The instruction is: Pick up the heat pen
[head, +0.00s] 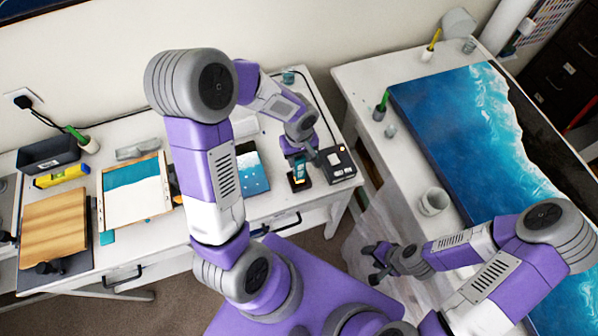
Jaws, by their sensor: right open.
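What looks like the heat pen (299,171), a small teal piece in or on a black holder, is at the front right of the left table. It is small and partly covered by my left gripper (300,158), which points down right over it. Whether the fingers touch it or are closed around it cannot be made out. A black box-like unit (338,164) stands just right of it. My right gripper (376,262) is open and empty, out in front of the right table and over the floor.
The left table (125,258) also holds a wooden board (54,222), a teal-and-white panel (120,205), a yellow level (61,176) and a small blue panel (252,175).

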